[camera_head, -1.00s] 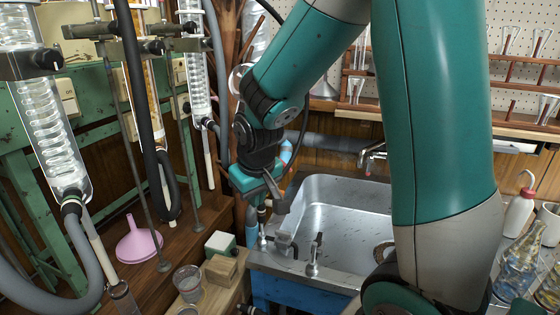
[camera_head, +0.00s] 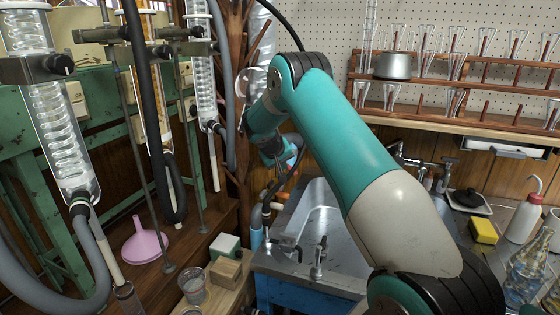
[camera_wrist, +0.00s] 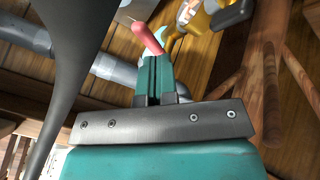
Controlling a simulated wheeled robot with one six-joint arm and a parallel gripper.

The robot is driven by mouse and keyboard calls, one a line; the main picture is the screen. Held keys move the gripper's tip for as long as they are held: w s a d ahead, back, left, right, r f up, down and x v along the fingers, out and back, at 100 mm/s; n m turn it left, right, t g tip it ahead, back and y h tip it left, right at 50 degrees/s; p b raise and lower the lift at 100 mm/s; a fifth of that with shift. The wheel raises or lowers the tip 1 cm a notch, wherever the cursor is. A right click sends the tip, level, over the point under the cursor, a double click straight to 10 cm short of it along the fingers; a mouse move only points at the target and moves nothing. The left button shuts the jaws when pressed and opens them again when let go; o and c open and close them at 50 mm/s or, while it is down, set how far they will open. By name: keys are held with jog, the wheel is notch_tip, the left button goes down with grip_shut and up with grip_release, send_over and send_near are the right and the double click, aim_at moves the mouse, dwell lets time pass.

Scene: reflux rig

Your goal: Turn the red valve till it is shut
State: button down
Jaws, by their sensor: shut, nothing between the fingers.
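In the wrist view, a red lever handle (camera_wrist: 148,38) lies just beyond my fingertips, tilted up to the left. I take it for the red valve's handle. A yellow brass-like body (camera_wrist: 197,18) shows to its right, partly cut off by the picture's top edge. My gripper (camera_wrist: 154,62) is shut and empty, its tips pointing at the handle's near end. I cannot tell whether they touch it. In the head view, my gripper is small, by the wooden post behind the sink, and the valve is not clear there.
A metal sink (camera_head: 317,206) lies below my arm, with taps (camera_head: 318,262) at its front edge. A grey pipe (camera_wrist: 115,70) runs behind the handle.

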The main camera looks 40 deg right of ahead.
aim_at(291, 170)
jog(key=x, duration=0.5)
jog(key=shift+d+f, duration=0.1)
jog(key=shift+f, duration=0.05)
dwell(0.3)
